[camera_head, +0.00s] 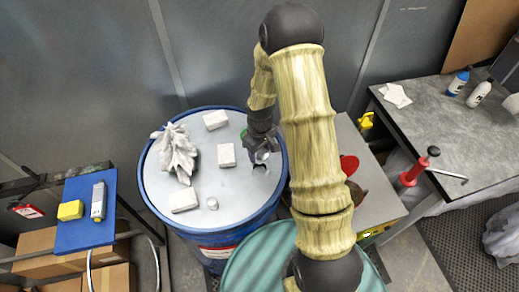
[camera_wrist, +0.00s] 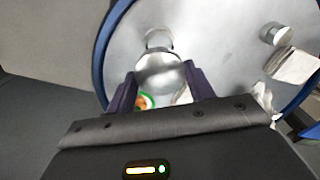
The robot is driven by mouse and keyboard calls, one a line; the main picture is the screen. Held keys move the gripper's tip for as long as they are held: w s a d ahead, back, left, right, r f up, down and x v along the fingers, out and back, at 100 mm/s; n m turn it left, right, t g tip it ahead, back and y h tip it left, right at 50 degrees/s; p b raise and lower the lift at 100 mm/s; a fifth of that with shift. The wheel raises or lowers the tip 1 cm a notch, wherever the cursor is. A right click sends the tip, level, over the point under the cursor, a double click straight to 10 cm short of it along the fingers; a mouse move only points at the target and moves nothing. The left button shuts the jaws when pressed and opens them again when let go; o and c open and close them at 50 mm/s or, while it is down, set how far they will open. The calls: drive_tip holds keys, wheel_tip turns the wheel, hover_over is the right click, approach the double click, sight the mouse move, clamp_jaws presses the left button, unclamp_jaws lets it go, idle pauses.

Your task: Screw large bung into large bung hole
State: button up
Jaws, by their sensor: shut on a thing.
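The large bung (camera_wrist: 160,69) is a shiny silver metal piece between my fingertips in the wrist view. My gripper (camera_head: 262,150) is shut on it, just above the grey lid (camera_head: 232,190) of the blue drum (camera_head: 215,238). In the head view the bung (camera_head: 262,157) is small and partly hidden by the gripper. The large bung hole (camera_head: 260,169) is a dark-edged opening near the lid's right side, just in front of the bung. A round metal rim (camera_wrist: 158,38) shows beyond the bung in the wrist view. I cannot tell whether bung and hole touch.
A crumpled white rag (camera_head: 176,152), several pale blocks (camera_head: 226,154) and a small metal cap (camera_head: 212,203) lie on the lid. A teal drum (camera_head: 255,262) stands in front. A blue board (camera_head: 86,215) is left; a grey workbench (camera_head: 450,135) is right.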

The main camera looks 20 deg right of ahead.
sight(260, 159)
drive_tip(key=shift+f+b, duration=1.85)
drive_tip(key=shift+f, duration=0.55)
drive_tip(key=shift+f+b, duration=0.75)
drive_tip(key=shift+f, duration=0.2)
drive_tip(key=o, duration=0.4)
drive_tip(key=shift+c, duration=1.4)
drive_tip(key=m, duration=0.4)
drive_tip(key=shift+m+b, duration=0.3)
drive_tip(key=shift+b, duration=0.05)
drive_tip(key=shift+m, duration=0.6)
drive_tip(key=m, duration=0.3)
